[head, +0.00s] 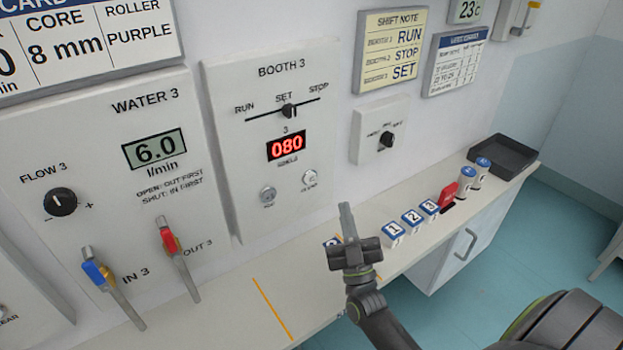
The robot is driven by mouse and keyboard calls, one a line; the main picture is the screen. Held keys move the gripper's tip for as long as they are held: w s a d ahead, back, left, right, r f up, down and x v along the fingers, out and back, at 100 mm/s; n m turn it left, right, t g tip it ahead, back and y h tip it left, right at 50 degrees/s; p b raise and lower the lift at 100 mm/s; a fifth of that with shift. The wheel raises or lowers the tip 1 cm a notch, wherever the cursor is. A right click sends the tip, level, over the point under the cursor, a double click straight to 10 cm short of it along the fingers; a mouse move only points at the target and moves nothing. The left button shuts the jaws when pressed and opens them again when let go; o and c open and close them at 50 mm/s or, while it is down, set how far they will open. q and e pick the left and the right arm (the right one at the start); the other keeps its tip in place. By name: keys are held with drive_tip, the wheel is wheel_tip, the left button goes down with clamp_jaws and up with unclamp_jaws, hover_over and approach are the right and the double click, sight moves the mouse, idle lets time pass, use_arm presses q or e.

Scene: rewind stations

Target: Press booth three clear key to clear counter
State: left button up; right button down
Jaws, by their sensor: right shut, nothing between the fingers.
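The Booth 3 panel (262,145) is on the wall, left of centre. Its red counter display (287,146) reads 080. Below it are two round silver keys: a left key (268,196) and a right key (309,178), whose small label looks like CLEAR but is blurred. My right gripper (347,222) is shut and empty, fingers pointing up, in front of the shelf and below and right of the right key. It looks apart from the panel. My left gripper is not in view.
The Water 3 panel, with a blue lever (99,276) and a red lever (170,243), is at left. Numbered blocks (412,220), a red item (448,195), canisters (473,175) and a black tray (502,156) sit on the shelf at right. The shelf (240,290) is bare at left.

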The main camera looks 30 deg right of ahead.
sight(311, 178)
drive_tip(key=w+b, duration=0.2)
drive_tip(key=w, duration=0.6)
drive_tip(key=shift+w+a+b, duration=0.35)
drive_tip(key=shift+w, duration=0.05)
idle(2.0)
drive_tip(key=shift+w, duration=0.45)
drive_tip(key=shift+w, duration=0.35)
idle(0.5)
drive_tip(key=shift+s, duration=0.15)
drive_tip(key=shift+s+p, duration=0.3)
drive_tip(key=shift+s, duration=0.4)
